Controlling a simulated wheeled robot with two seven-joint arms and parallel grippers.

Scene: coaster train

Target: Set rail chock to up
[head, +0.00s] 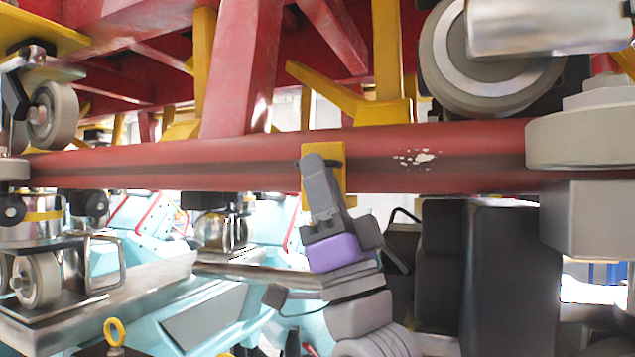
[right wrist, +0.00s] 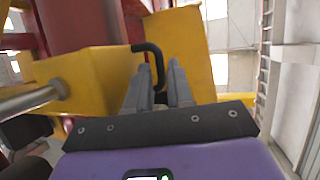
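The rail chock appears as a yellow bracket (head: 339,188) on the long red rail (head: 450,160) in the middle of the head view. Its thin black bent handle (right wrist: 149,48) shows clearly in the right wrist view, in front of a yellow plate. My right gripper (head: 318,160), with a purple band, reaches up to the bracket from below and covers part of it. In the right wrist view the grey fingers (right wrist: 158,78) are close together, with the handle's end between them; they look shut on it. My left gripper is not in view.
Red and yellow supports (head: 388,50) stand above the rail. Large grey wheels (head: 480,55) sit at the upper right. Pale blue train parts (head: 240,315) and a metal wheel assembly (head: 40,280) lie below and left. A yellow block (right wrist: 85,75) is left of the fingers.

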